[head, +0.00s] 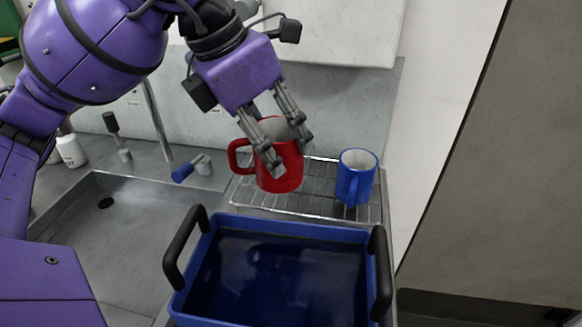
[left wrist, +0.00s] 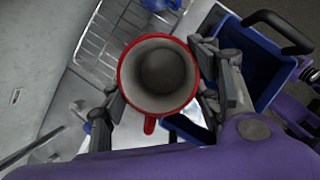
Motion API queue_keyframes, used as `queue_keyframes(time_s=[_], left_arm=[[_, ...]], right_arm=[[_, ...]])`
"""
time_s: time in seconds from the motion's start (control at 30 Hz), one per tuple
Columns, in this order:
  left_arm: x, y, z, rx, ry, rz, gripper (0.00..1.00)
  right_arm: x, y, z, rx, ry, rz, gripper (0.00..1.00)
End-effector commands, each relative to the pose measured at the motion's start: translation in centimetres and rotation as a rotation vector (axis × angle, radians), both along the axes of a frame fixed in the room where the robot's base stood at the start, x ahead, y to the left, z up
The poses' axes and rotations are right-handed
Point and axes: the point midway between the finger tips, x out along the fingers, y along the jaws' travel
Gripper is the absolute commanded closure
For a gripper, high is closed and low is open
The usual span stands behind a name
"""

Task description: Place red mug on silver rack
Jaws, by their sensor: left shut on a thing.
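The red mug (head: 284,172) is upright between the fingers of my left gripper (head: 285,150), which is shut on it. In the head view the mug's handle points left, and the mug overlaps the left part of the silver rack (head: 322,185). I cannot tell for sure whether the mug's base touches the wires. In the left wrist view I look into the empty red mug (left wrist: 158,78), with the fingers of my left gripper (left wrist: 165,95) on both sides of it and the rack (left wrist: 112,35) beyond. My right gripper is not in view.
A blue mug (head: 357,178) stands on the right part of the rack. A blue bin (head: 232,222) with black handles stands in front of the rack. A sink (head: 110,230) with a tap is at the left. A wall is behind the rack.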

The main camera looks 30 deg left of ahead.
Motion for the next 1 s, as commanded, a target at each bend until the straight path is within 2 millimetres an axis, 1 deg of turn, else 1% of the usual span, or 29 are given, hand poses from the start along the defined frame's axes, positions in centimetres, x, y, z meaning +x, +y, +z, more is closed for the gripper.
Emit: queue_keyframes(time_s=[0.3,0.33,0.4,0.5,0.6,0.77,0.87,1.0], left_arm=[[6.3,4.3,-3.4,-0.005,0.004,0.006,0.86],[6.9,4.7,-3.7,-0.004,0.005,0.007,0.86],[7.7,5.2,-5.4,-0.004,0.007,0.004,0.86],[8.8,6.0,-7.0,-0.003,0.004,0.003,0.86],[9.6,6.5,-8.0,-0.003,0.002,0.003,0.86],[10.1,6.8,-8.7,-0.001,0.001,0.001,0.86],[10.6,7.2,-9.5,-0.001,0.002,0.002,0.86],[10.6,7.2,-11.8,-0.002,0.004,0.001,0.86]], right_arm=[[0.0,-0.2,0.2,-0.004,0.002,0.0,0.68],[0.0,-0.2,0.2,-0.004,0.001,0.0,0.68],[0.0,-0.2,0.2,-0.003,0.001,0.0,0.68],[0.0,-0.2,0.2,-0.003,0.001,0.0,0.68],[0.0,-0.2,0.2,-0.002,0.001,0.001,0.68],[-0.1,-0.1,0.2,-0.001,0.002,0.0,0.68],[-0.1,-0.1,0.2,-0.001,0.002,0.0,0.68],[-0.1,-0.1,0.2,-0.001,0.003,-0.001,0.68]])
